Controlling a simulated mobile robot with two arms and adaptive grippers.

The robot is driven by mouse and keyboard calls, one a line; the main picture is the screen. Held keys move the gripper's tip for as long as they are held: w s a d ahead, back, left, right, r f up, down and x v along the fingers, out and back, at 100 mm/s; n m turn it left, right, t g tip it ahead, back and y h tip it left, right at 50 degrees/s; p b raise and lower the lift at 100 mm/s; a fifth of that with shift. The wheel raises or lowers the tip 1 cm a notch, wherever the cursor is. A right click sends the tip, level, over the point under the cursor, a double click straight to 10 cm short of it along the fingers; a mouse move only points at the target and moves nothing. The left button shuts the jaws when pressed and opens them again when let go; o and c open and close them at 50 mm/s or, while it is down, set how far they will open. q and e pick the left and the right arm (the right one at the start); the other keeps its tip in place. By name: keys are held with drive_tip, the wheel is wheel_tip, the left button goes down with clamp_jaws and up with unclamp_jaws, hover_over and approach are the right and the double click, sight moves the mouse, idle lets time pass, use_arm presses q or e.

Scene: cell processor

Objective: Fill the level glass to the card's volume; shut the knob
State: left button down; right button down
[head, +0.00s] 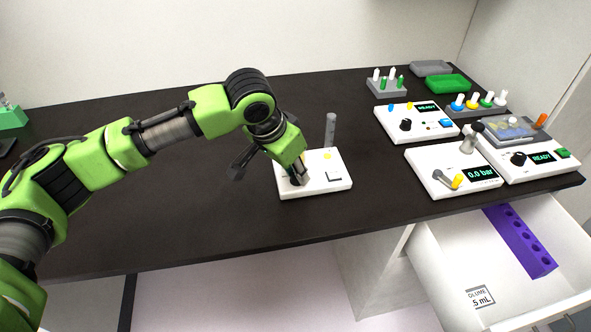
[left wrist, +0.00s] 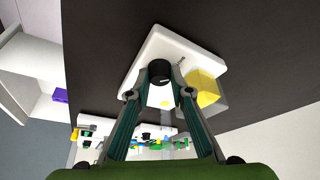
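A white panel (head: 335,183) lies on the dark bench. A grey upright tube (head: 330,130), apparently the level glass, stands at its back; its liquid level is not readable. A black knob (left wrist: 160,69) on the panel shows in the left wrist view. My left gripper (head: 298,179) points down at the panel, its fingers on both sides of the knob with no visible gap. A clear box with yellow contents (left wrist: 205,88) sits beside the knob. The card (head: 481,297) lies in the open drawer and reads 5 mL. My right gripper is out of view.
At the right stand a device reading 0.0 bar (head: 450,190), two devices reading READY (head: 405,110) (head: 500,145), and racks with coloured parts (head: 385,90). A purple holder (head: 520,240) is in the open drawer (head: 450,240). The bench's middle left is clear.

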use_arm(q)
drive_tip(key=shift+r+p, duration=0.15)
drive_tip(key=shift+p, duration=0.15)
drive_tip(key=m+g+p, duration=0.1)
drive_tip(key=m+p, duration=0.2)
drive_tip(key=p, duration=0.1)
drive_tip(key=shift+r+h, duration=0.1)
drive_tip(key=shift+h, duration=0.3)
drive_tip(key=shift+w+f+m+h+p, duration=0.1)
drive_tip(key=shift+f+m+h+p, duration=0.15)
drive_tip(key=shift+m+p, duration=0.7)
drive_tip(key=c, duration=2.1)
unclamp_jaws()
drive_tip(key=shift+g, duration=0.3)
drive_tip(key=v, duration=1.2)
